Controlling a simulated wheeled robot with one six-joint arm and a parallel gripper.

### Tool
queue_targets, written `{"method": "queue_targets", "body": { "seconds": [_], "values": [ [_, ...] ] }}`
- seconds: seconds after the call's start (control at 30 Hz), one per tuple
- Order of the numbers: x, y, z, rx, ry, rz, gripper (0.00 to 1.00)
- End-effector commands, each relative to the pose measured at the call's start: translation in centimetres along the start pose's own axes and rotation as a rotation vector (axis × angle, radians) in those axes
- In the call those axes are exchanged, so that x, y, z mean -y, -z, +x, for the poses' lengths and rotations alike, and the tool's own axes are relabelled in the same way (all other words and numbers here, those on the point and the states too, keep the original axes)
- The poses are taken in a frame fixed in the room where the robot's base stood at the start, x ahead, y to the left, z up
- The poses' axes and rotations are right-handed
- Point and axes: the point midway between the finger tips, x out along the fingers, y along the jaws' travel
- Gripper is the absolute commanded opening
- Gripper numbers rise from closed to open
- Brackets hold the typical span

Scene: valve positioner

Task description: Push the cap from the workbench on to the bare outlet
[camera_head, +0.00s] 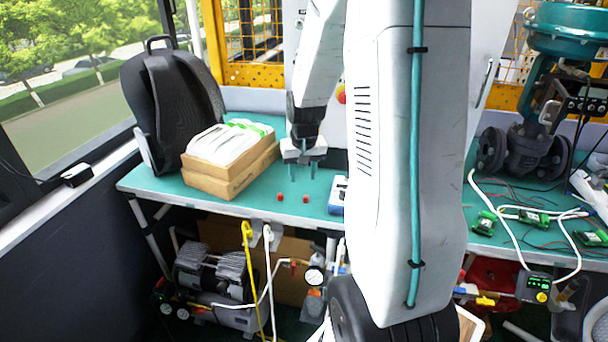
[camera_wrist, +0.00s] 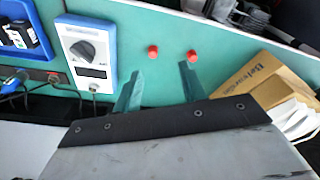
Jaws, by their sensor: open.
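Two small red caps stand on the teal workbench (camera_head: 240,198) near its front edge, the left one (camera_head: 280,197) and the right one (camera_head: 306,198). In the wrist view they show as one cap (camera_wrist: 153,51) and another (camera_wrist: 192,56), both just beyond my fingertips. My gripper (camera_head: 303,174) points down over the bench, a little behind the caps. Its two teal fingers (camera_wrist: 160,72) are spread with nothing between them. It appears apart from both caps; its exact height is hard to tell. I cannot make out a bare outlet in either view.
A cardboard box (camera_head: 232,180) with white items stands left of the caps, beside a black backpack (camera_head: 170,100). A white and blue dial device (camera_wrist: 90,55) is on the other side. A compressor (camera_head: 212,275) with hoses sits below the bench. A valve (camera_head: 525,150) stands right.

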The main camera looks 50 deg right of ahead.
Motion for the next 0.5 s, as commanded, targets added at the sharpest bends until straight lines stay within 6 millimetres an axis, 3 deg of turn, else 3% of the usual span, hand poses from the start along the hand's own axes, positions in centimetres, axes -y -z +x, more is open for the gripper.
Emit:
{"method": "queue_targets", "body": {
  "seconds": [0.17,0.5],
  "values": [
    [-1.6,0.9,2.4,0.0,-0.005,0.034,0.41],
    [-1.6,0.9,7.0,0.002,-0.005,0.035,0.41]
  ]
}}
